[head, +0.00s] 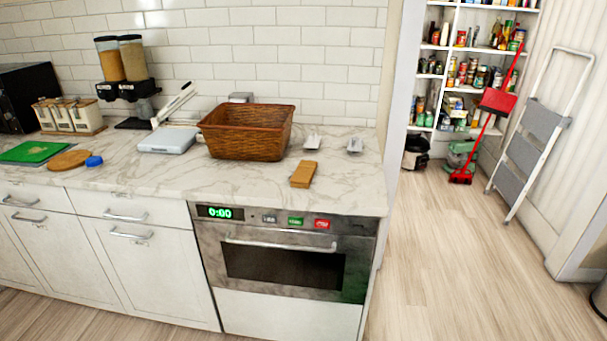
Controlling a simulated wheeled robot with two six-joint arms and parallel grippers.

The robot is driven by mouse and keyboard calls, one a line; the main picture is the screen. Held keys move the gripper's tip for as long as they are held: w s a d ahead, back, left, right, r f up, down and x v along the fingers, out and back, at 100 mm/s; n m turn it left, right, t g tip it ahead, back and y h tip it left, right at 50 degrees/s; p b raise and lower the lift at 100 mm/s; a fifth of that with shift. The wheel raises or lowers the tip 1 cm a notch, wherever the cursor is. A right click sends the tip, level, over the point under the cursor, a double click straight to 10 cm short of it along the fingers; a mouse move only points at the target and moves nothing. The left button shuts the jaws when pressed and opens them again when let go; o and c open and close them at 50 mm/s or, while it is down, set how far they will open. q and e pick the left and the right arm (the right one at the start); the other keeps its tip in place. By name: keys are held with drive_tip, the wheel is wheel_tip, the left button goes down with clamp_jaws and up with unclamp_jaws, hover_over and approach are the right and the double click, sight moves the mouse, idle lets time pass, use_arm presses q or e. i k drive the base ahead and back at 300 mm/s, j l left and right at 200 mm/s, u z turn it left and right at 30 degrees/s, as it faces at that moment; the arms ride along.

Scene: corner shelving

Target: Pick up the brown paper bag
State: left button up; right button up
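A small, narrow brown block-like item (304,174) lies on the marble counter (350,190), near its front edge above the oven. It is the only thing here that looks like a brown paper bag, perhaps folded flat, but I cannot tell for sure at this size. It lies just right of and in front of a brown wicker basket (246,132). Neither of my grippers is in view, and nothing touches the brown item.
Two small metal items (354,146) stand behind the brown item. A white scale-like device (168,140) is left of the basket. The oven (285,262) is below the counter. Wooden floor (445,250) is open to the right, before a stepladder (540,130), red broom (498,102) and stocked shelves.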

sight(302, 177)
drive_tip(key=i+j+z, duration=0.25)
drive_tip(key=j, duration=0.35)
drive_tip(key=i+j+z, duration=0.1)
drive_tip(key=i+j, duration=0.2)
drive_tip(key=i+j+z, duration=0.1)
drive_tip(key=j, duration=0.3)
drive_tip(key=i+j+z, duration=0.15)
drive_tip(key=j, duration=0.2)
